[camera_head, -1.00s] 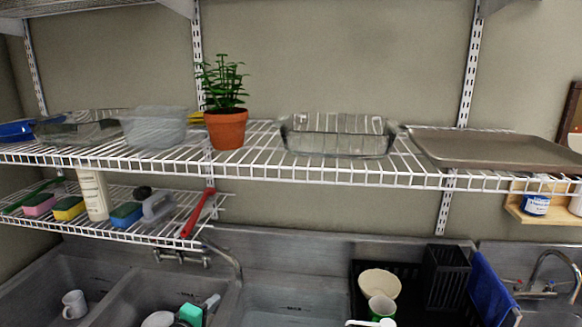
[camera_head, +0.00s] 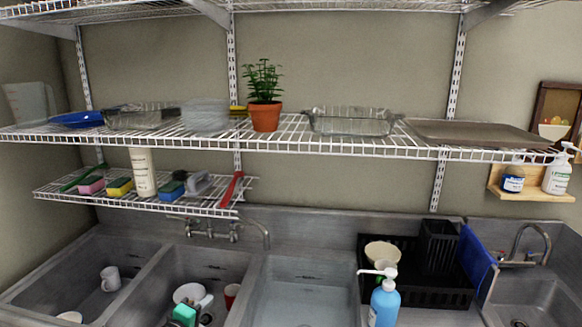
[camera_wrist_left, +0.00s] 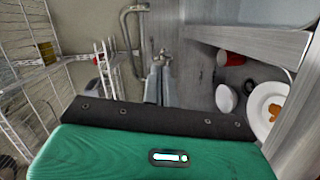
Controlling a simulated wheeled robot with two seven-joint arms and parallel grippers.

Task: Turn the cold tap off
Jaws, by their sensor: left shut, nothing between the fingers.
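A wall faucet (camera_head: 212,231) stands behind the large sinks, with a handle at each end and a curved spout on its right. Its spout also shows in the left wrist view (camera_wrist_left: 125,28). I cannot tell which handle is cold, or whether water runs. My left gripper (camera_head: 190,307), with a green body, is low over the middle sink, below and apart from the faucet. In the left wrist view its grey fingers (camera_wrist_left: 159,86) are close together, shut and empty, pointing toward the faucet fittings. My right gripper is not in view.
A second faucet (camera_head: 525,242) serves the small right sink. A wire shelf (camera_head: 150,198) with sponges and a red-handled tool (camera_head: 231,190) hangs just above the first faucet. White dishes (camera_head: 192,295) and a red cup (camera_head: 231,293) lie in the middle sink. A blue pump bottle (camera_head: 383,303) stands in front.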

